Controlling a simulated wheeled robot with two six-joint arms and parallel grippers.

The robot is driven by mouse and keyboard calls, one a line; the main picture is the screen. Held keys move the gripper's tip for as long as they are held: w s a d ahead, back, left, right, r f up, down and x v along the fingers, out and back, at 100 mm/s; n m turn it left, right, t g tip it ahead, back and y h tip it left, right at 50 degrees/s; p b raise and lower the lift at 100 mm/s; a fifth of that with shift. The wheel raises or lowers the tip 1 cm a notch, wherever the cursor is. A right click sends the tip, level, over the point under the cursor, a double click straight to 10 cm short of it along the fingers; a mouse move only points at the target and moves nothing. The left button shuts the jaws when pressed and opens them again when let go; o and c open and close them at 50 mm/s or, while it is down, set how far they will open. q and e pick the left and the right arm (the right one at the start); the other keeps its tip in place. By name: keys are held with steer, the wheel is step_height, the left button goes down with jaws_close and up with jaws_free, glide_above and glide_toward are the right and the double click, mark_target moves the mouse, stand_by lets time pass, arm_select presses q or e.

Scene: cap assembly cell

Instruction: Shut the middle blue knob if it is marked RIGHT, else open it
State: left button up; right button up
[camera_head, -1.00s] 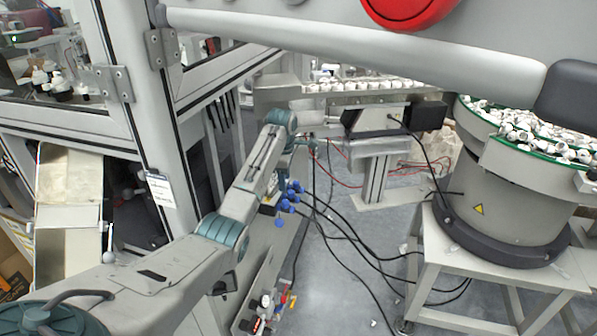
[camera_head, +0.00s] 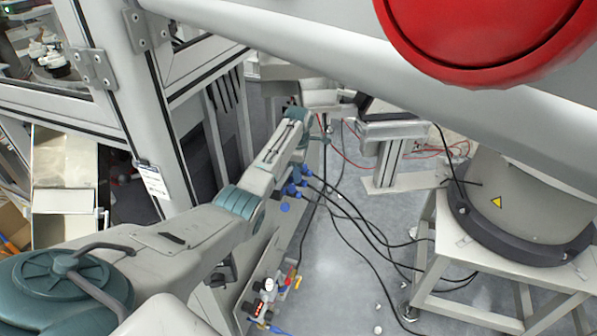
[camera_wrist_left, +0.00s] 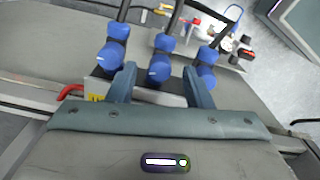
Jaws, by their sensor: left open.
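Three blue knobs stand in a row on dark stems in the left wrist view: the left one (camera_wrist_left: 113,48), the middle blue knob (camera_wrist_left: 160,57) and the right one (camera_wrist_left: 205,68). Small pale marks show on them, but I cannot read any wording. My left gripper (camera_wrist_left: 160,78) is open, one finger on each side of the middle knob's line. I cannot tell whether the fingers touch it. In the head view, blue knobs (camera_head: 290,190) show just beyond my left forearm, which hides part of the row and the gripper. My right gripper is not in view.
Black cables (camera_head: 340,215) run from the knobs across the floor. Small red and white fittings (camera_head: 265,287) sit nearer on the same ledge. A machine frame post (camera_head: 165,150) stands close left of my arm. A large red round part (camera_head: 490,35) fills the upper right.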

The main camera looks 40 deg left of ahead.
arm_select(q)
steer(key=shift+f, duration=0.5)
steer(key=c, duration=1)
steer(key=shift+r+p, duration=0.15)
steer(key=shift+p, duration=0.25)
steer(key=shift+r+m+p, duration=0.15)
steer(key=shift+m+p, duration=0.8)
steer(key=shift+m, duration=0.05)
steer(key=shift+m+p, duration=0.45)
steer(key=shift+m, duration=0.35)
steer(key=shift+f+m, duration=0.3)
steer(key=shift+m, duration=0.1)
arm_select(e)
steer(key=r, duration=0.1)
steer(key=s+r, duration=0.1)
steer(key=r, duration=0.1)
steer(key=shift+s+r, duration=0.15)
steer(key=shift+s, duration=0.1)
